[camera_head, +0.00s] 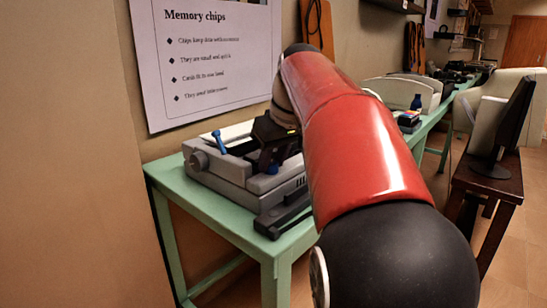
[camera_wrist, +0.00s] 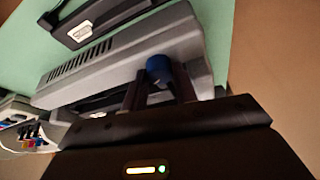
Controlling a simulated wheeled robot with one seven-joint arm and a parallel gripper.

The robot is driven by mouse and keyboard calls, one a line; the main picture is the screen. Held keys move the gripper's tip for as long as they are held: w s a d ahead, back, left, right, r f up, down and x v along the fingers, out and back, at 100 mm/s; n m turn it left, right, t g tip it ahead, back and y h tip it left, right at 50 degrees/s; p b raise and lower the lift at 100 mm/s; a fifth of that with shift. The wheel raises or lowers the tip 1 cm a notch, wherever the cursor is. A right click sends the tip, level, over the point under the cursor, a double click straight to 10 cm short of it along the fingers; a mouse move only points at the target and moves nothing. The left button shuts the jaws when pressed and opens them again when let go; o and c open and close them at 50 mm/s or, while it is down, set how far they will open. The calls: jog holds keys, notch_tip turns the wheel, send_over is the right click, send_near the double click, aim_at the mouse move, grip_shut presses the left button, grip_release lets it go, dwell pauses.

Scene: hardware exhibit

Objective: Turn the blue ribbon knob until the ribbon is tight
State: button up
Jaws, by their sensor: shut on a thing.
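A grey typewriter (camera_head: 245,180) sits on the green table, and its grey body also fills the middle of the wrist view (camera_wrist: 115,68). A round blue knob (camera_wrist: 158,68) is between my fingers in the wrist view. A small part of this knob (camera_head: 271,169) shows below my gripper (camera_head: 272,155) in the head view. My gripper (camera_wrist: 160,80) is shut on the knob, one finger on each side. A second blue part (camera_head: 219,141), upright and lever-like, stands at the typewriter's left. The ribbon itself cannot be made out.
The green table (camera_head: 215,207) runs along the wall. A dark flat bar-like object (camera_head: 284,214) lies in front of the typewriter. A poster (camera_head: 205,60) hangs behind. A dark monitor (camera_head: 503,125) stands on a brown table at right. My red arm hides much of the middle.

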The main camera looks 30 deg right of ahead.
jog(key=m+h, duration=0.1)
jog(key=m, duration=0.2)
jog(key=m+h, duration=0.1)
jog(key=m, duration=0.3)
jog(key=shift+w+a+h, duration=0.1)
jog(key=shift+a+h, duration=0.1)
jog(key=shift+h, duration=0.2)
jog(key=m+g+h, duration=0.1)
jog(key=m, duration=0.2)
jog(key=m+g, duration=0.1)
jog(key=m, duration=0.2)
jog(key=shift+w+a+m+h, duration=0.1)
jog(key=shift+a+m+h, duration=0.05)
jog(key=shift+m+h, duration=0.2)
jog(key=m+g, duration=0.1)
jog(key=m, duration=0.2)
jog(key=m+g, duration=0.1)
jog(key=m, duration=0.2)
jog(key=shift+w+g+h, duration=0.2)
jog(key=shift+g+h, duration=0.1)
jog(key=shift+h, duration=0.05)
jog(key=m+g, duration=0.1)
jog(key=m, duration=0.2)
jog(key=m+g+y, duration=0.1)
jog(key=m, duration=0.2)
jog(key=shift+w+m, duration=0.1)
jog(key=shift+m, duration=0.25)
jog(key=shift+g, duration=0.3)
jog(key=o, duration=1)
jog(key=shift+c, duration=0.2)
